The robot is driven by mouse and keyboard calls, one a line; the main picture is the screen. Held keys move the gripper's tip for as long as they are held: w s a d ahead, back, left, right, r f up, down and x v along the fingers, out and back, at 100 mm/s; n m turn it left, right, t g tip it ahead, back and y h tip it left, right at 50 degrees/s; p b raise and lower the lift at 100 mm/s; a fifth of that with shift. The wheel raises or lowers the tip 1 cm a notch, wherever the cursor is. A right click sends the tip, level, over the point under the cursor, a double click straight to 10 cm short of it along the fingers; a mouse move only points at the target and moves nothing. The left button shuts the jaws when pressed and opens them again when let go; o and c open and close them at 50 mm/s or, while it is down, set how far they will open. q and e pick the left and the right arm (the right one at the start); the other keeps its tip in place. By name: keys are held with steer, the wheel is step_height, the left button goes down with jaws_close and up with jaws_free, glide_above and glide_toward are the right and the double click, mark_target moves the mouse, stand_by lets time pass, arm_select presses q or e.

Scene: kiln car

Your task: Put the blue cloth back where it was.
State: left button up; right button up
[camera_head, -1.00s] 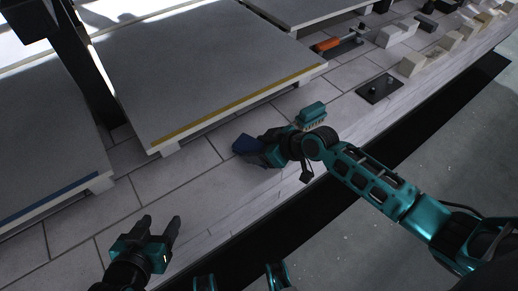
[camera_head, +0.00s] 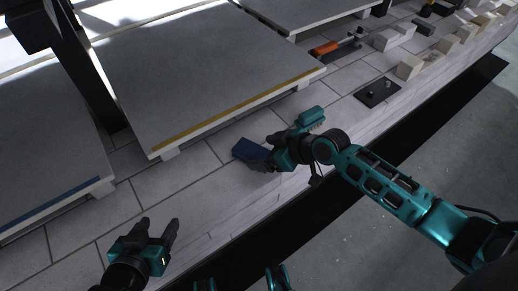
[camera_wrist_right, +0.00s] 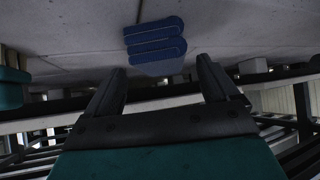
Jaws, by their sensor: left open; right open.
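The folded dark blue cloth (camera_head: 250,149) lies on the pale brick deck in front of the yellow-edged slab. In the right wrist view the cloth (camera_wrist_right: 155,46) shows as a few stacked folds beyond the fingertips. My right gripper (camera_head: 270,152) is open beside the cloth, at its right; the wrist view shows the fingers (camera_wrist_right: 162,82) apart with nothing between them. My left gripper (camera_head: 163,230) is open and empty over the deck at the lower left.
A large grey slab with a yellow edge (camera_head: 240,102) stands raised on blocks behind the cloth. A slab with a blue edge (camera_head: 60,200) is at the left. A black plate (camera_head: 377,92), an orange-handled tool (camera_head: 326,48) and pale blocks (camera_head: 409,67) lie right. The deck's front edge drops off nearby.

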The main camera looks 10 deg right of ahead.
arm_select(q)
step_height(320, 180, up, 3)
steer(key=shift+w+f+p, duration=0.1)
steer(key=shift+p, duration=0.95)
arm_select(e)
steer(key=v, duration=0.9)
arm_select(q)
steer(key=shift+d, duration=0.15)
arm_select(e)
steer(key=s+a+f+m+t+h, duration=0.2)
steer(key=s+m, duration=0.4)
steer(key=s, duration=0.3)
steer(key=shift+f+t+h, duration=0.4)
steer(key=shift+t+h, duration=0.5)
steer(key=shift+h, duration=0.1)
steer(key=shift+s, duration=0.15)
arm_select(q)
steer(key=s+a+r+y+p, duration=0.1)
steer(key=a+r+p, duration=0.2)
steer(key=r+p, duration=0.3)
steer(key=shift+s+r+p, duration=0.25)
steer(key=shift+s+p, duration=0.1)
steer(key=shift+p, duration=2.1)
arm_select(e)
step_height(320, 180, up, 7)
steer(key=s+d+h, duration=0.1)
steer(key=d, duration=0.1)
steer(key=shift+s+d+f, duration=0.15)
steer(key=shift+s+d, duration=0.1)
steer(key=shift+d, duration=0.1)
